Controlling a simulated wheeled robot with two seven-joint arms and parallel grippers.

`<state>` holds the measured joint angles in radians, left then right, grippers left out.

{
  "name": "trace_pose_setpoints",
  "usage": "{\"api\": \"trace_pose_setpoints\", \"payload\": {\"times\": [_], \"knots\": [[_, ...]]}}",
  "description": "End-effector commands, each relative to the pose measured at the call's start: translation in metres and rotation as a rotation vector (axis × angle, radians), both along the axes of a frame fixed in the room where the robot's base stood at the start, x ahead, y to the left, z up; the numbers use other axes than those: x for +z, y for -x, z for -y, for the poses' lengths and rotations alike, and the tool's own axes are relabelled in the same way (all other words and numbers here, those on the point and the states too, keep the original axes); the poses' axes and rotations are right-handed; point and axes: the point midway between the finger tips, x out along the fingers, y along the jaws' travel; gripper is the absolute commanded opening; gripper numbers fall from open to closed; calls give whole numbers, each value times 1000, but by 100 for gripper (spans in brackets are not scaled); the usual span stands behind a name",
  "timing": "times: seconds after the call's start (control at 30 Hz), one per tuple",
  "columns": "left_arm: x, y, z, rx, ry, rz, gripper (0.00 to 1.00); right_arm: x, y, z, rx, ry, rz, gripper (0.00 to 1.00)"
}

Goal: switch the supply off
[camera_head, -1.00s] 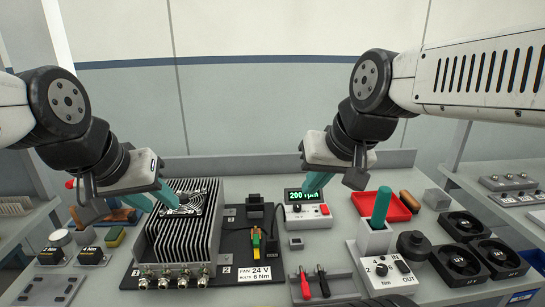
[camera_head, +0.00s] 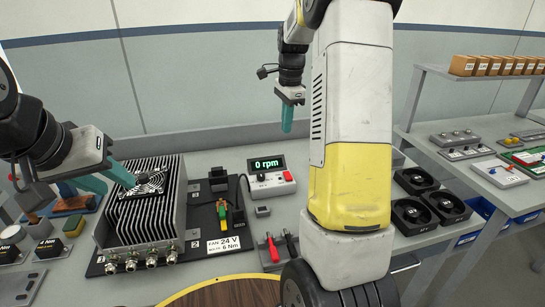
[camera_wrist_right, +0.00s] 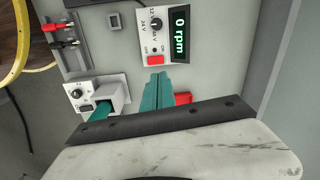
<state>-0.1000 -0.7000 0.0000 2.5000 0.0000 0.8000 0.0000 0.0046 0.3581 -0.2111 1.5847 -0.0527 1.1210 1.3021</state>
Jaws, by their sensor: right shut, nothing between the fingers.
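The supply (camera_head: 270,184) is a small pale box with a dark knob and a red switch (camera_head: 288,176), in front of a black display (camera_head: 266,163) reading 0 rpm. The right wrist view shows the supply (camera_wrist_right: 148,40), its red switch (camera_wrist_right: 157,60) and the display (camera_wrist_right: 180,28). The switch's position is too small to tell. My right gripper (camera_head: 287,126) is shut and empty, raised behind and right of the supply; its teal fingertips (camera_wrist_right: 155,80) point down near the switch in the wrist view, apart from it.
Red and black probes (camera_head: 282,248) lie front of the supply. Several black fans (camera_head: 440,206) sit at right. My right arm hides much of the bench's right middle.

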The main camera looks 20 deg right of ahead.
Motion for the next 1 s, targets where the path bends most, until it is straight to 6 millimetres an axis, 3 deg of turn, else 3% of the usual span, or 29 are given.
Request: {"api": "trace_pose_setpoints", "payload": {"times": [0.2,0.67,0.87,1.0], "knots": [[0,0,0,0,0,0,36,-23,-18,13,-128,18,-47,0],[0,0,0,0,0,0,36,-28,-19,14,-143,20,-53,0],[0,0,0,0,0,0,36,-53,-19,14,-143,20,-56,0],[0,0,0,0,0,0,36,-84,-19,15,-144,20,-57,0]]}}
